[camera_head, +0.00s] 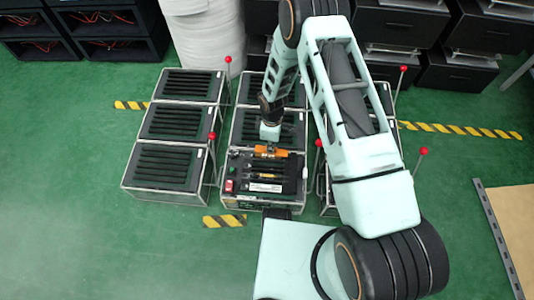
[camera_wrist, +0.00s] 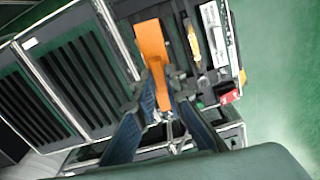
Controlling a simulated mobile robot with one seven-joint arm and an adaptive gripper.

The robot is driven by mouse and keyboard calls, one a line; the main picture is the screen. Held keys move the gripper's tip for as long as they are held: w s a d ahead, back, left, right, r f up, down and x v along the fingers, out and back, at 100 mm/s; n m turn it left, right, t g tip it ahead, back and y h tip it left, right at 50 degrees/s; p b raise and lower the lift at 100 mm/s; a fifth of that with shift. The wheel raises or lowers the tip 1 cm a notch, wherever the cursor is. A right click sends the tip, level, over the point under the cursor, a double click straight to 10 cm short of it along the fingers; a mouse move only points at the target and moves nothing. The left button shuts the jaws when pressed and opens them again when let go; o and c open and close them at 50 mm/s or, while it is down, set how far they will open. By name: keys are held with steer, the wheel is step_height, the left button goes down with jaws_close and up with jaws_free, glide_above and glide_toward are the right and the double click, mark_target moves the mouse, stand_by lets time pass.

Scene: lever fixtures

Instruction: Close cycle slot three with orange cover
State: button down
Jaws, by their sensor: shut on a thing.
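The orange cover (camera_head: 271,153) lies across the back of the black panel (camera_head: 238,168) on the front box of the middle row. It also shows in the wrist view as an orange bar (camera_wrist: 152,42). My gripper (camera_wrist: 163,76) is shut on its near end, with the blue-grey fingers on either side. In the head view my gripper (camera_head: 270,143) comes down just behind the cover. Several dark slots (camera_head: 265,169) lie in front of the cover, some with yellow parts. I cannot tell which is slot three, or whether the cover touches the panel.
Louvred black boxes (camera_head: 160,165) stand in rows left and right of the middle row. Levers with red balls (camera_head: 212,136) rise between the rows. A red switch (camera_head: 229,185) and white label (camera_head: 265,187) are on the panel. Green floor is clear at the left.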

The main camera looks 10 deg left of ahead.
steer(key=s+f, duration=0.1)
steer(key=s+a+f+n, duration=0.1)
steer(key=f, duration=0.1)
steer(key=shift+a, duration=0.15)
steer(key=shift+f+b, duration=0.1)
steer(key=shift+b, duration=0.25)
steer(key=shift+f+b, duration=2.4)
steer(key=shift+f, duration=0.4)
steer(key=shift+f+b, duration=1.2)
steer(key=shift+b, duration=0.25)
steer(key=c, duration=1.9)
jaws_free()
steer(key=shift+r, duration=0.1)
step_height(320, 180, up, 12)
